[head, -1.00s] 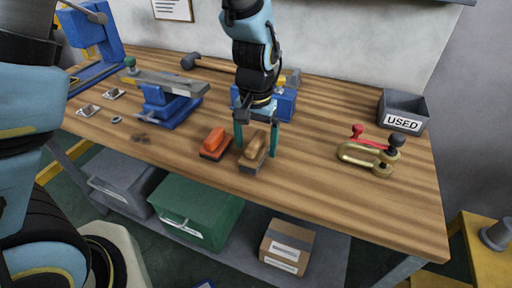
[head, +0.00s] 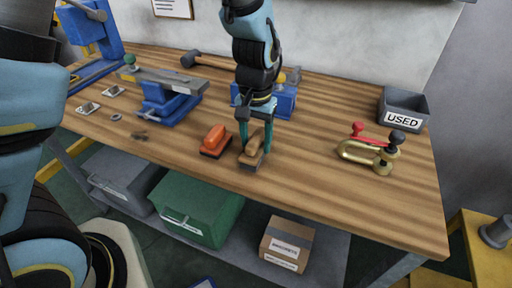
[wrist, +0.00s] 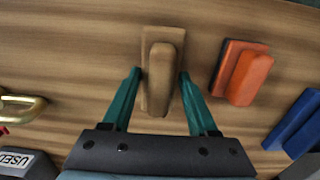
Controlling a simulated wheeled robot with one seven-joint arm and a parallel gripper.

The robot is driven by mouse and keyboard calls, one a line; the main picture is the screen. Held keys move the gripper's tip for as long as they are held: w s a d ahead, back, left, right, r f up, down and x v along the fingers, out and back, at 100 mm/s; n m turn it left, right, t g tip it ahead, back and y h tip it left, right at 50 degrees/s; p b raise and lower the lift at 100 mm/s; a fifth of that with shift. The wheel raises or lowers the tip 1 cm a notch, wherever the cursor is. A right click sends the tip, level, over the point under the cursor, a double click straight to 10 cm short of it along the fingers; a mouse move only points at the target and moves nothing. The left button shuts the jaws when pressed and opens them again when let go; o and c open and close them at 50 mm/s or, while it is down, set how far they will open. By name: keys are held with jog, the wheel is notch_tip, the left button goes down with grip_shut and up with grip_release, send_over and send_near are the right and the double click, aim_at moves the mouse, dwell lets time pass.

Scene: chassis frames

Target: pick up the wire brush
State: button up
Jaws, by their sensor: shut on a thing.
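The wire brush (head: 252,154) has a tan wooden handle on a darker block and lies on the workbench (head: 330,195) near its front edge. My gripper (head: 256,146) reaches down over it from above, with one teal finger on each side of the handle, shut on it. In the wrist view the brush (wrist: 162,62) sits between the two fingertips (wrist: 159,74), its far end extending past them. The brush appears to rest on the bench top; bristles are not visible.
An orange-handled block (head: 215,141) lies close to the left of the brush. A blue vise (head: 170,103) stands further left, and a blue object (head: 285,100) is behind my gripper. A brass clamp (head: 368,153) and a grey USED bin (head: 403,110) are right. Bench between brush and clamp is clear.

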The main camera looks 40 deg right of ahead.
aim_at(255, 136)
grip_shut()
jog(key=shift+r, duration=0.1)
jog(key=shift+d+r, duration=0.1)
jog(key=shift+r, duration=0.25)
notch_tip(255, 136, up, 9)
jog(key=shift+r+b, duration=0.1)
jog(key=shift+b, duration=0.8)
jog(key=o, duration=0.8)
grip_release()
jog(key=shift+c, duration=0.2)
jog(key=c, duration=0.6)
jog(key=shift+w, duration=0.1)
